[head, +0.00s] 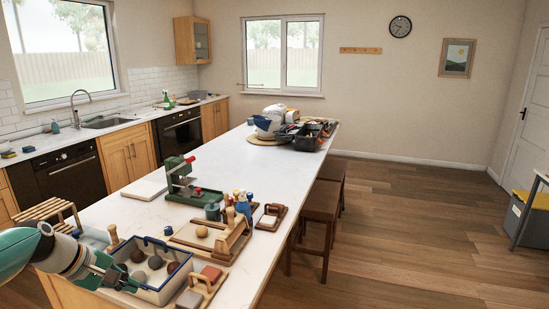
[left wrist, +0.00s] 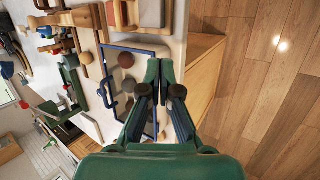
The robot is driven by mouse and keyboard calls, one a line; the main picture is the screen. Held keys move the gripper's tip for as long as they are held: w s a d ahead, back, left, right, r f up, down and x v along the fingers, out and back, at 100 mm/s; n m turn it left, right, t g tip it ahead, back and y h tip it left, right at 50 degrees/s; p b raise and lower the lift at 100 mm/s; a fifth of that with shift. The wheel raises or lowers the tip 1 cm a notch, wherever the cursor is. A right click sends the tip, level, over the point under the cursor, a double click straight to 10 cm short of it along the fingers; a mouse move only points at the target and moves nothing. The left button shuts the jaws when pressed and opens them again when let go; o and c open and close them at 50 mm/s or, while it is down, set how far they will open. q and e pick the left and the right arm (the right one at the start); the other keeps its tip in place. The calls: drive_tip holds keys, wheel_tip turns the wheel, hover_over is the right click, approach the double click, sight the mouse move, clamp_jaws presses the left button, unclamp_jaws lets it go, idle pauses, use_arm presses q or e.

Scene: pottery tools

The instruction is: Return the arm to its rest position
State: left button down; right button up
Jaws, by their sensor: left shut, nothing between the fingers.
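My left arm comes in from the left edge of the head view. Its left gripper (head: 125,282) is shut and empty, by the near left side of the blue-rimmed tray (head: 185,268). The tray stands on the near end of the white counter and holds several round grey and brown lumps. In the left wrist view the shut gripper (left wrist: 161,72) overlaps the tray (left wrist: 152,47) and hides part of it. I cannot tell whether the gripper touches the tray. My right gripper is not in view.
A wooden board with a roller (head: 230,236), small bottles (head: 243,204) and a green press (head: 181,178) stand beyond the tray. A small wooden rack (head: 48,211) is near the arm. Brown stools (head: 318,207) line the right side. The counter's middle is clear.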

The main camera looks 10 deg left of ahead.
use_arm(q)
drive_tip(key=s+d+f+m+g+h, duration=0.1)
drive_tip(key=s+d+f+g, duration=0.2)
drive_tip(key=d+f, duration=0.6)
drive_tip(key=s+d+f+m+g, duration=0.2)
drive_tip(key=d+f, duration=0.3)
drive_tip(key=f, duration=0.8)
drive_tip(key=s+d+f+m, duration=0.4)
drive_tip(key=s+d+f, duration=0.1)
drive_tip(key=s+f, duration=0.3)
drive_tip(key=s+d+f+m+y, duration=0.1)
drive_tip(key=s+d+f+m, duration=0.4)
drive_tip(key=s, duration=0.5)
drive_tip(key=x, duration=0.3)
